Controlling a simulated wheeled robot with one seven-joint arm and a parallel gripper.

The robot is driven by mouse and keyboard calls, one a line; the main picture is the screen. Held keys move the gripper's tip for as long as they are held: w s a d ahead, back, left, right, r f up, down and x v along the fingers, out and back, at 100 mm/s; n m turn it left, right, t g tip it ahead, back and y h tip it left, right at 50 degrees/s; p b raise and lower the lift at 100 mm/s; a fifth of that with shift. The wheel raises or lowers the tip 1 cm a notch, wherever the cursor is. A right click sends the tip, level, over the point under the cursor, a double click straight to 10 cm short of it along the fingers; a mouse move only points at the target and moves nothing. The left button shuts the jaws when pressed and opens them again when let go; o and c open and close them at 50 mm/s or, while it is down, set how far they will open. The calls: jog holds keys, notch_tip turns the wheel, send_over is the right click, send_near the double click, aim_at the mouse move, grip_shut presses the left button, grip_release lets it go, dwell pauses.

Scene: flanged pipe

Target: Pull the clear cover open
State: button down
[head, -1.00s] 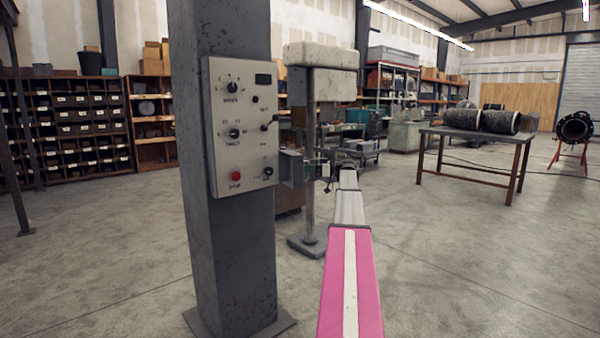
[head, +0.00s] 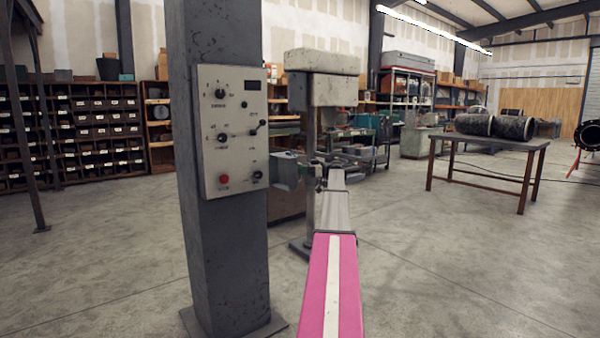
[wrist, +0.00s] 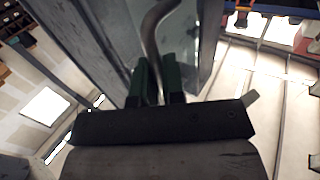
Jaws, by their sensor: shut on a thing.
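A curved metal handle (wrist: 151,38) runs between the two green fingers of my gripper (wrist: 158,88) in the wrist view, and the gripper is shut on it. A pale, see-through panel, apparently the clear cover (wrist: 122,22), lies behind the handle, with grey edges to either side. In the head view a small grey box (head: 285,173) juts from the right side of the column, beside the control panel. My gripper (head: 319,171) is small there, just right of the box. How far the cover stands open cannot be told.
A dark grey column (head: 222,250) with a control panel (head: 232,130) stands close on the left. A drill press (head: 322,75) is behind my arm. A table (head: 490,143) with black rolls is at the right. The concrete floor between is free.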

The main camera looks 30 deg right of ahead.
jog(key=c, duration=1.2)
grip_release()
jog(key=shift+d, duration=0.1)
jog(key=v, duration=1)
jog(key=shift+s+d, duration=0.15)
jog(key=shift+d, duration=0.05)
